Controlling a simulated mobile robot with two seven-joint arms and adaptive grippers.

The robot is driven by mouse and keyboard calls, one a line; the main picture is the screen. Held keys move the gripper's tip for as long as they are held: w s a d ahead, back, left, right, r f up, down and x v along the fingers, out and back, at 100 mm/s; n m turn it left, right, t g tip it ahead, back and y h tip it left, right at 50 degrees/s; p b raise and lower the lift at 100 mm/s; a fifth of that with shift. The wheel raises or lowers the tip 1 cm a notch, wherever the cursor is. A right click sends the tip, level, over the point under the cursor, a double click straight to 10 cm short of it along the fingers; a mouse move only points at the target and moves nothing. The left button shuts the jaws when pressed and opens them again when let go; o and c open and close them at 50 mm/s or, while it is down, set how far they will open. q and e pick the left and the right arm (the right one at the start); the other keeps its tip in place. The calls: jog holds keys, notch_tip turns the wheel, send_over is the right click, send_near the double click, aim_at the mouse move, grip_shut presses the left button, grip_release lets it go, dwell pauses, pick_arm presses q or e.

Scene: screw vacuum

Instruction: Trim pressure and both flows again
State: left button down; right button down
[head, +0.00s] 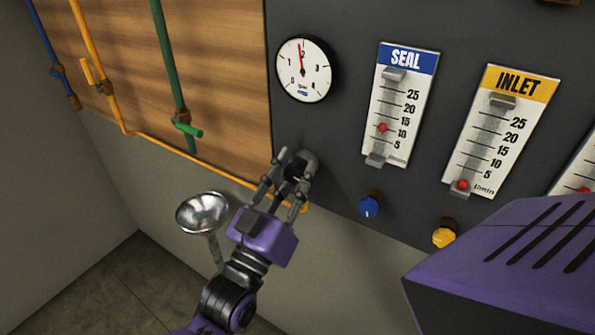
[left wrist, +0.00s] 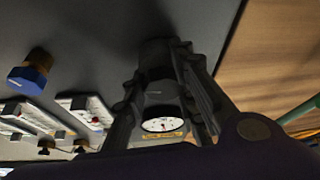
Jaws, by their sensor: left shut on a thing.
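My left gripper (head: 299,178) is shut on the black knob (head: 302,165) below the round pressure gauge (head: 303,69), whose needle points almost straight up. The left wrist view shows its fingers on either side of the dark knob (left wrist: 158,55), with the gauge (left wrist: 163,125) beyond. The blue SEAL flow meter (head: 403,105) has its red float (head: 382,127) between 10 and 15. The yellow INLET flow meter (head: 501,130) has its red float (head: 463,185) below 5. The blue knob (head: 369,206) and yellow knob (head: 444,236) sit under them. My right gripper is out of view.
A third meter (head: 577,168) is cut off at the right edge. Blue, orange and green pipes with valves (head: 187,122) run down the wooden board (head: 225,75) at left. A shiny metal funnel-like bowl (head: 202,212) stands left of my gripper.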

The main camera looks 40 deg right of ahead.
pick_arm(q)
jog(key=n, duration=0.1)
jog(key=n+t+y+p, duration=0.1)
jog(key=n, duration=0.2)
jog(key=shift+s+d+r+n+t+y+p, duration=0.1)
jog(key=shift+s+r+n+t+y+p, duration=0.05)
jog(key=shift+r+n+t+y+p, duration=0.2)
jog(key=shift+n+t+y+p, duration=0.35)
jog(key=shift+n+y+p, duration=0.15)
jog(key=shift+n, duration=1.35)
jog(key=shift+n+y+p, duration=0.25)
jog(key=shift+n+p, duration=0.05)
jog(key=shift+p, duration=0.1)
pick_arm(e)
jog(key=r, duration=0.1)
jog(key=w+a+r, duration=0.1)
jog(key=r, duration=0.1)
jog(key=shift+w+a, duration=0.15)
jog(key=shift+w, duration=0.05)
pick_arm(q)
jog(key=shift+f, duration=0.1)
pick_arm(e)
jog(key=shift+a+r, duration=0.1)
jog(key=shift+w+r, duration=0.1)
